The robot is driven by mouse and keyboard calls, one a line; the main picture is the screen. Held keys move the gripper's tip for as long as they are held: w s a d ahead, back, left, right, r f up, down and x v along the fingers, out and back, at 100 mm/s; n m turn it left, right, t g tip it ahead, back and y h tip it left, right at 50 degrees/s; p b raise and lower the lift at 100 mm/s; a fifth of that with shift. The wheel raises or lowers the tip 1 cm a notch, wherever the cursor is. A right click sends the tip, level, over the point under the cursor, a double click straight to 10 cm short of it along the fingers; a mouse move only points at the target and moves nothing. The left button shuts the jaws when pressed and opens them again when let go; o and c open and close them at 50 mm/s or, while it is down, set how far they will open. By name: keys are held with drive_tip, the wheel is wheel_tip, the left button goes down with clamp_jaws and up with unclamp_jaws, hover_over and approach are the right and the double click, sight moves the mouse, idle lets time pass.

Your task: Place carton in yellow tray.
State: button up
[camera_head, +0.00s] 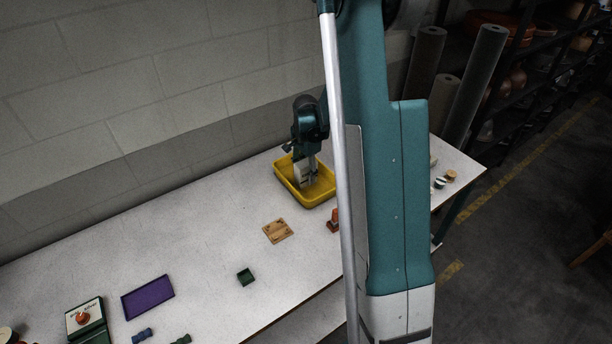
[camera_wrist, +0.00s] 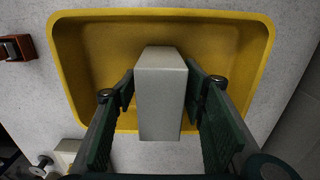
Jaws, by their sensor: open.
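The yellow tray (camera_head: 285,184) sits on the white table near the wall; its yellow floor and walls fill much of the wrist view (camera_wrist: 85,55). The pale grey-white carton (camera_wrist: 161,95) is upright between my gripper's fingers, over the tray's area; it also shows in the head view (camera_head: 301,171), inside the tray's outline. My gripper (camera_wrist: 160,88) is open, with one dark green finger on each side of the carton. In the head view my gripper (camera_head: 308,172) points down into the tray. Whether the carton's base touches the tray floor is hidden.
An orange-red object (camera_head: 333,221) stands close to the tray.

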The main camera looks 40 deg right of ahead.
sight(306, 163)
wheel_tip(306, 163, up, 10)
drive_tip(key=shift+r, duration=0.25)
idle(0.3)
drive_tip(key=shift+r, duration=0.1)
idle(0.6)
drive_tip(key=shift+s+a+r, duration=0.1)
drive_tip(key=shift+a+r, duration=0.1)
drive_tip(key=shift+a, duration=0.05)
drive_tip(key=s+a+r+n+t, duration=0.2)
drive_tip(key=s+a+r+n, duration=0.2)
drive_tip(key=a+r, duration=0.3)
drive_tip(key=s+a+r+n+t, duration=0.1)
drive_tip(key=s+a+r+n, duration=0.2)
drive_tip(key=s+a+r, duration=0.35)
drive_tip(key=s+a+r+n+t, duration=0.2)
drive_tip(key=s+a+n, duration=0.3)
drive_tip(key=s+a, duration=0.2)
drive_tip(key=s+a+r+n+t, duration=0.2)
drive_tip(key=s+a+r+n, duration=0.1)
drive_tip(key=s+a+n, duration=0.3)
drive_tip(key=shift+s+a, duration=1.25)
drive_tip(key=shift+s, duration=0.75)
